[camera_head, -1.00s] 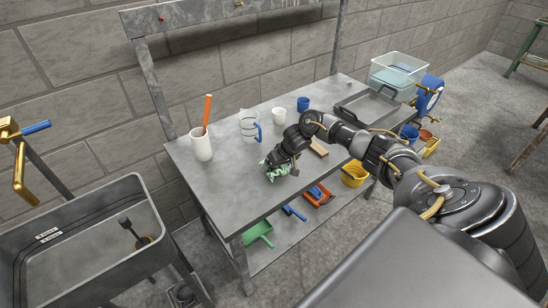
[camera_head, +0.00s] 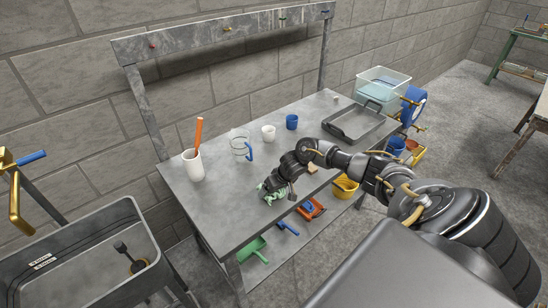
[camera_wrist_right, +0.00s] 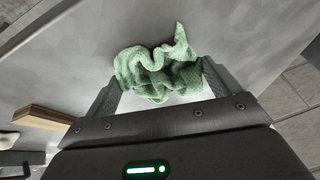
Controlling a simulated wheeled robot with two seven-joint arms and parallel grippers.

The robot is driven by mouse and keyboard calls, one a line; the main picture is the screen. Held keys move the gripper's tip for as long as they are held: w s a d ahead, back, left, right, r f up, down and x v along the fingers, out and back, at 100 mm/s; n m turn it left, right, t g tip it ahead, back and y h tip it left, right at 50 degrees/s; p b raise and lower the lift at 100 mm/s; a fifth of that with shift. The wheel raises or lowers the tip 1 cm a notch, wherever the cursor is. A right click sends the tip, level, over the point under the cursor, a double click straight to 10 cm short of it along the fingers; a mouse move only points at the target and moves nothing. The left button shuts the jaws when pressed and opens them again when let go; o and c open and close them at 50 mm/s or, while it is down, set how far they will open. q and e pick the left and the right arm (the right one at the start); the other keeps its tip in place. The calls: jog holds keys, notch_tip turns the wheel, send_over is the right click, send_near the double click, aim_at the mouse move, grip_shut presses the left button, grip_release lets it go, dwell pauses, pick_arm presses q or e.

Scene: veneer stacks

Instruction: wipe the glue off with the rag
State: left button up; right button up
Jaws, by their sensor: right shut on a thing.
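The green rag (camera_head: 274,193) is crumpled at the front part of the grey metal table (camera_head: 207,217). My right gripper (camera_head: 270,190) is over it, with the jaws shut on the rag. In the right wrist view the rag (camera_wrist_right: 158,68) bunches between the two fingers of the gripper (camera_wrist_right: 163,86) and sits at the tabletop. A pale patch shows between the rag and the gripper body; I cannot tell whether it is glue or bare lit surface. No glue shows clearly in the head view. My left gripper is not in view.
A white container (camera_head: 193,166) with an orange handle, a clear jug (camera_head: 239,143), a white cup (camera_head: 268,132) and a blue cup (camera_head: 292,122) stand along the back. A dark tray (camera_head: 353,122) is at the right. A wood block (camera_wrist_right: 50,117) lies beside the gripper.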

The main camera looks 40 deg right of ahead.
jog(key=shift+w+b, duration=0.3)
jog(key=shift+w, duration=1.35)
jog(key=shift+w+f+b, duration=0.2)
jog(key=shift+w+b, duration=0.6)
jog(key=shift+w, duration=0.45)
jog(key=shift+w+r, duration=0.1)
jog(key=shift+w, duration=0.25)
notch_tip(320, 180, up, 7)
jog(key=p, duration=0.8)
jog(key=shift+w, duration=0.1)
